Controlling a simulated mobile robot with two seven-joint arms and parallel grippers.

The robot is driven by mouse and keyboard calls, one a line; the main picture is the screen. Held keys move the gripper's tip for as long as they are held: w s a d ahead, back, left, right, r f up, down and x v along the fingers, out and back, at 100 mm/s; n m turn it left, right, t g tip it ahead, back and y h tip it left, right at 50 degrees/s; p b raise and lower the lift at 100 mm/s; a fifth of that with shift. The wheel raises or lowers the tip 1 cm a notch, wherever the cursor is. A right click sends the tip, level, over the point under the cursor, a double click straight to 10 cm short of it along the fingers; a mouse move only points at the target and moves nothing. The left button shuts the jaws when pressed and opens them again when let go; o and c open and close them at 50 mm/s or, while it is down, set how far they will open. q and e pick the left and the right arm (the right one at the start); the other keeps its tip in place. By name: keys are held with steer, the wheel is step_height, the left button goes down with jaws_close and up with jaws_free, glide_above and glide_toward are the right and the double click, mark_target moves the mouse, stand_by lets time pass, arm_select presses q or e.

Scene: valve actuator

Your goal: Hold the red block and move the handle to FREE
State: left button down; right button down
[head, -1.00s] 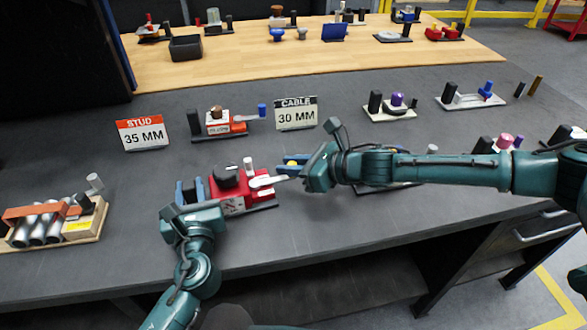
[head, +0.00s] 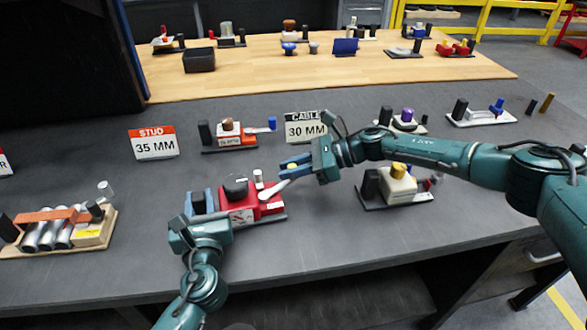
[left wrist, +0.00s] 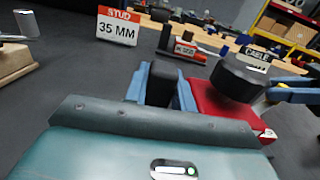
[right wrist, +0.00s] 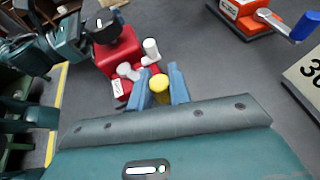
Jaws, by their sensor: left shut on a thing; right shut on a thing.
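My left gripper (head: 203,203) is shut on a black upright block (left wrist: 163,83) at the left end of that plate, close beside the red body (left wrist: 213,100). The pale handle (head: 275,190) reaches from the red block toward the back right. My right gripper (head: 296,166) is shut on its yellow end (right wrist: 160,88). A white label on the red block is too small to read.
A STUD 35 MM sign (head: 153,143) and a CABLE 30 MM sign (head: 306,128) stand behind. A red-and-white device (head: 236,138) is between them. A cream block device (head: 397,187) stands right, below my right arm. Tubes on a wooden tray (head: 92,240) lie left.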

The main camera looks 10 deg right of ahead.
arm_select(q)
steer(key=shift+s+d+f, duration=0.1)
steer(key=shift+d+f, duration=0.1)
steer(key=shift+f, duration=0.1)
arm_select(e)
steer(key=shift+a+r, duration=0.1)
arm_select(q)
steer(key=shift+a, duration=0.1)
arm_select(e)
steer(key=c, duration=1.3)
jaws_free()
arm_select(q)
steer(key=shift+a, duration=0.1)
arm_select(e)
steer(key=v, duration=1.2)
arm_select(q)
steer(key=c, duration=1.4)
jaws_free()
steer(key=o, duration=0.3)
steer(key=shift+r, duration=0.2)
